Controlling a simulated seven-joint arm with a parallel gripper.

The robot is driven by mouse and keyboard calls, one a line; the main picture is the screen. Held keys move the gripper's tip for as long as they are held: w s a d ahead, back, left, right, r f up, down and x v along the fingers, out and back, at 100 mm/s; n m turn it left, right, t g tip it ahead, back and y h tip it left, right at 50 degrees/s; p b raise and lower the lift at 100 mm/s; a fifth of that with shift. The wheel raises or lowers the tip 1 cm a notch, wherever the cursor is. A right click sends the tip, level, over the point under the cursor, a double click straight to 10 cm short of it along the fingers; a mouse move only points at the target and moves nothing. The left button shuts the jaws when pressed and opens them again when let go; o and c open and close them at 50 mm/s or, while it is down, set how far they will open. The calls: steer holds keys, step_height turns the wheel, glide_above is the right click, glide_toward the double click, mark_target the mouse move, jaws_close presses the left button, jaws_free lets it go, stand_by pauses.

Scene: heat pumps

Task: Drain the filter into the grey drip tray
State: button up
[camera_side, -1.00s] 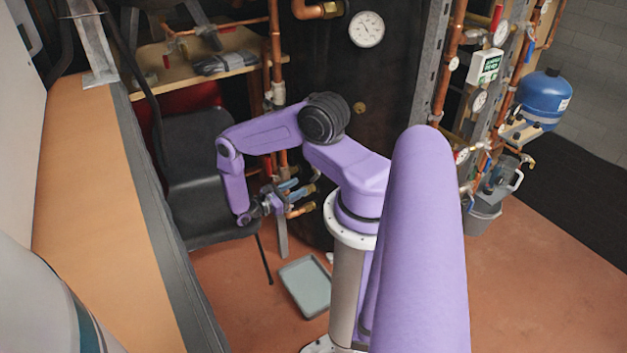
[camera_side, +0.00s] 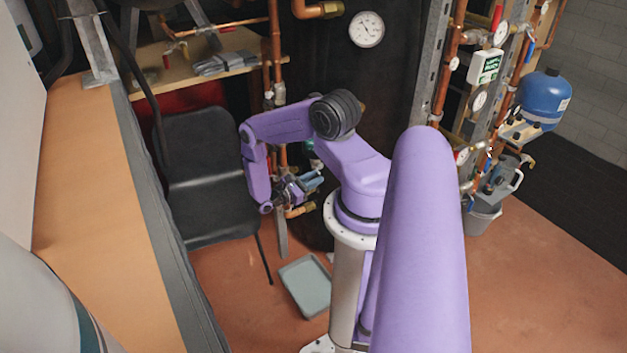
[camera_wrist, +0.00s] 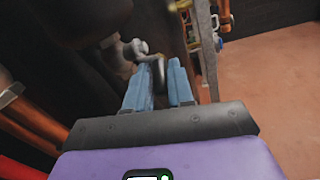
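My gripper (camera_side: 316,179) is at the pipework behind the arm, with its blue fingers pointing right. In the wrist view my gripper (camera_wrist: 157,75) has its two blue fingers apart. A small grey metal fitting with a lever-like part (camera_wrist: 138,50) shows just beyond and between the fingertips; I cannot tell whether they touch it. Whether this fitting belongs to the filter is not clear. The grey drip tray (camera_side: 307,287) lies on the floor below and slightly left of the arm's base, and looks empty. It is not seen in the wrist view.
A copper pipe end (camera_side: 300,211) sits just below my gripper. Vertical copper pipes (camera_side: 276,60) rise behind it. A black chair (camera_side: 205,170) stands at the left. A grey bucket (camera_side: 482,219) and blue vessel (camera_side: 543,98) are at the right. Floor around the tray is mostly clear.

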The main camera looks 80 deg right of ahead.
steer(key=shift+s+a+r, duration=0.1)
steer(key=shift+s+r, duration=0.05)
jaws_close()
steer(key=shift+a+r+t+y, duration=0.1)
steer(key=shift+r+t+y, duration=0.3)
steer(key=shift+y, duration=0.25)
steer(key=shift+r+t+y, duration=0.25)
steer(key=shift+t+y, duration=0.25)
steer(key=shift+y, duration=0.15)
steer(key=shift+r+m+t+y, duration=0.3)
steer(key=shift+r+t+y, duration=0.15)
steer(key=shift+t+y, duration=0.5)
steer(key=o, duration=0.8)
jaws_free()
steer(key=shift+w, duration=0.2)
steer(key=shift+w+a, duration=0.1)
